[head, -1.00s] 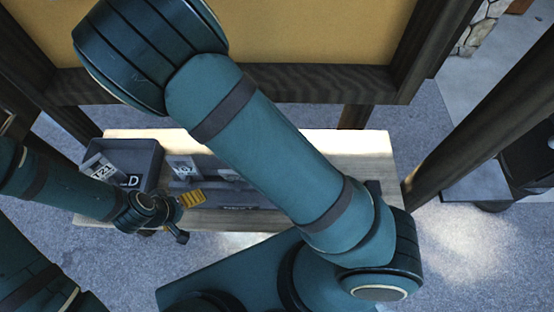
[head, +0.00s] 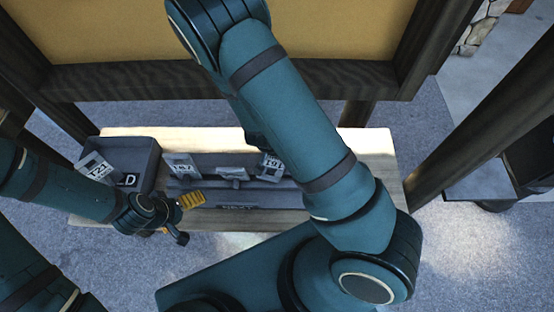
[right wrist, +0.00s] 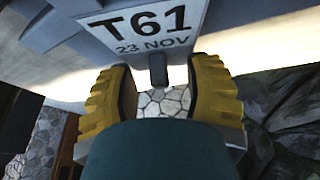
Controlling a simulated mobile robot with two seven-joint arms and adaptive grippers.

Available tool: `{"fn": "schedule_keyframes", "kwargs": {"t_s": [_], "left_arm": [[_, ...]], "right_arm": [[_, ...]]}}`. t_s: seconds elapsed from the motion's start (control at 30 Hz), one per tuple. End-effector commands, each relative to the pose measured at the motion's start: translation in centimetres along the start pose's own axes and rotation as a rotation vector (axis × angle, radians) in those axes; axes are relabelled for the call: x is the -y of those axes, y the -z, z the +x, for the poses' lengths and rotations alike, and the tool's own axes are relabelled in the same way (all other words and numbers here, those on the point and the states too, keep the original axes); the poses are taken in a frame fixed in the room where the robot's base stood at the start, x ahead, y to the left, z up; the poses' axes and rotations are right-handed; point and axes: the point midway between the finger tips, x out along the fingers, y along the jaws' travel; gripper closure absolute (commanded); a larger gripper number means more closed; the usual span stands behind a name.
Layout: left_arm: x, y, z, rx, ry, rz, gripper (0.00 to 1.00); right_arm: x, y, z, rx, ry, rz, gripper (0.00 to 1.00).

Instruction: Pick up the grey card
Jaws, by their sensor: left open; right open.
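A pale grey card marked T61, 23 NOV (right wrist: 150,28) fills the top of the right wrist view. What looks like the same card (head: 270,166) stands at the right of a dark grey rack (head: 240,195) in the head view, partly hidden by my right arm. My right gripper (right wrist: 161,85) is open in front of its lower edge, with a small dark nub (right wrist: 158,70) between the yellow fingers. In the head view my right gripper is hidden behind its arm. My left gripper (head: 182,219) is open and empty by the rack's left front.
Another pale card (head: 181,164) stands at the rack's left, and a small grey piece (head: 232,173) in its middle. A dark bin marked D (head: 145,160) with a tilted card (head: 94,166) stands at the left of the wooden table (head: 380,165). The table's right end is clear.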

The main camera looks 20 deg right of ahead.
Motion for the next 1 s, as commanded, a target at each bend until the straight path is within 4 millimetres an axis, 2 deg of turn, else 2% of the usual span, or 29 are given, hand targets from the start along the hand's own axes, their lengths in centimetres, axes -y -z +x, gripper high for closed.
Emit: {"fn": "schedule_keyframes", "kwargs": {"t_s": [0.23,0.37,0.4,1.0], "left_arm": [[-0.01,0.00,-0.04,0.000,0.000,0.000,0.00],[-0.01,0.01,-0.04,0.000,0.000,0.000,0.00],[-0.01,0.01,-0.04,0.000,0.000,0.000,0.00],[-0.18,0.08,-0.45,0.000,0.000,0.000,0.00]], "right_arm": [[0.01,0.01,0.02,0.000,0.000,0.000,0.50],[0.00,0.01,0.02,0.000,0.000,0.000,0.96],[0.00,0.00,0.02,0.000,0.000,0.000,1.00],[-0.19,0.35,-0.30,0.001,-0.001,0.000,1.00]]}}
